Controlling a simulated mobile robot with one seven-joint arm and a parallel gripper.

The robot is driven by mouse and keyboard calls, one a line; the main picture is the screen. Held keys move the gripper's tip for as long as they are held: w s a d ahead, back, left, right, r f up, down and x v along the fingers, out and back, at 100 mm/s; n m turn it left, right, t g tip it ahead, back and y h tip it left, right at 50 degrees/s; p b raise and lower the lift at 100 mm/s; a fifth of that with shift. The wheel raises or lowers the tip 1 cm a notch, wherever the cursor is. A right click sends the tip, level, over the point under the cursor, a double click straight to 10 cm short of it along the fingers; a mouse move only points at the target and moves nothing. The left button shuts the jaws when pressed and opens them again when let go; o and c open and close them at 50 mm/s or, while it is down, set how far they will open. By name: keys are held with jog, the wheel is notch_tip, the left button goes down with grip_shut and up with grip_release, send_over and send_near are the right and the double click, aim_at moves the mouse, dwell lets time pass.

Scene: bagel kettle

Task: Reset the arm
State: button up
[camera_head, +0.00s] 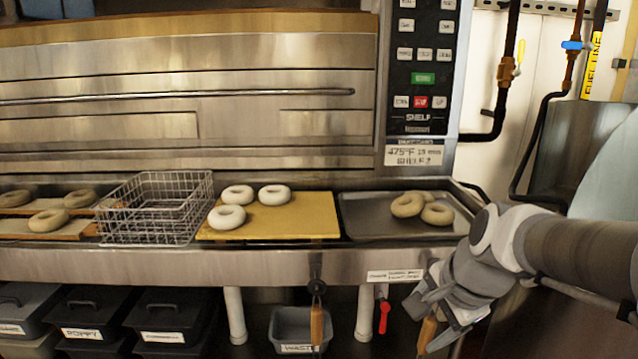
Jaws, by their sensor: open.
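My gripper (438,311) is at the lower right, in front of the counter's front edge. It points down and to the left, and its fingers are apart with nothing between them. My arm comes in from the right edge of the view. The gripper is below the metal tray (365,222), which holds a few bagels (407,205) at its right part. A yellow board (292,218) left of the tray carries three pale bagels (227,217). An empty-looking wire basket (155,207) stands left of the board.
More bagels (49,220) lie on boards at the far left. A steel oven (190,90) with a control panel (423,60) stands behind. Below the counter are black lidded bins (85,315), a grey waste bin (290,325) and a red valve handle (384,317). Pipes (507,70) run at the upper right.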

jog(key=s+a+r+n+h, duration=0.2)
jog(key=s+n, duration=1.1)
jog(key=n, duration=0.1)
notch_tip(320, 180, up, 17)
jog(key=p, duration=1.7)
jog(key=shift+w+a+r+t, duration=0.2)
jog(key=shift+t, duration=0.1)
jog(key=c, duration=0.4)
jog(key=shift+o, duration=0.2)
jog(key=shift+d, duration=0.15)
